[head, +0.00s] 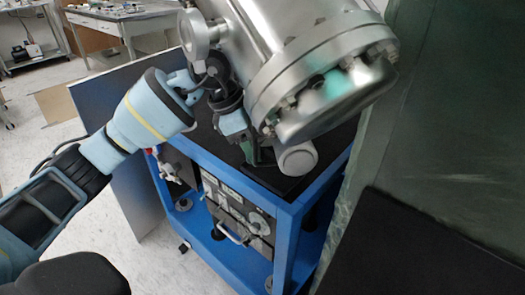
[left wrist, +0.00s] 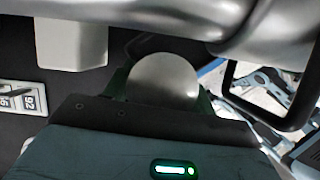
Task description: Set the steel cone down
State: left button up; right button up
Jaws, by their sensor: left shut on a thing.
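The steel cone (head: 298,158) shows in the head view as a rounded silver end below the large steel chamber. My left gripper (head: 262,153) is shut on it from the left, with the fingers partly hidden by the wrist and the chamber. In the left wrist view the cone (left wrist: 165,78) shows as a smooth grey dome between the dark green fingers (left wrist: 160,95). The cone is at the black top (head: 283,183) of the blue cart. I cannot tell whether it touches that top. My right gripper is not in view.
The steel chamber (head: 310,55) with its bolted flange hangs close above the gripper and cone. The blue cart (head: 300,225) holds instrument panels below. A dark green panel (head: 372,150) stands close on the right. A lab bench (head: 125,14) stands behind.

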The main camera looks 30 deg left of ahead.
pick_arm(q)
jog(key=shift+w+d+f, duration=0.7)
jog(key=shift+d+f, duration=0.2)
jog(key=shift+f, duration=0.1)
jog(key=shift+f, duration=0.1)
jog(key=o, duration=1)
jog(key=shift+o, duration=0.2)
jog(key=v, duration=0.5)
jog(key=shift+a+r+p, duration=0.1)
jog(key=shift+r+p, duration=0.25)
jog(key=s+a, duration=0.7)
jog(key=a, duration=0.2)
jog(key=shift+a+f, duration=0.2)
jog(key=shift+a, duration=0.05)
jog(key=shift+s, duration=0.1)
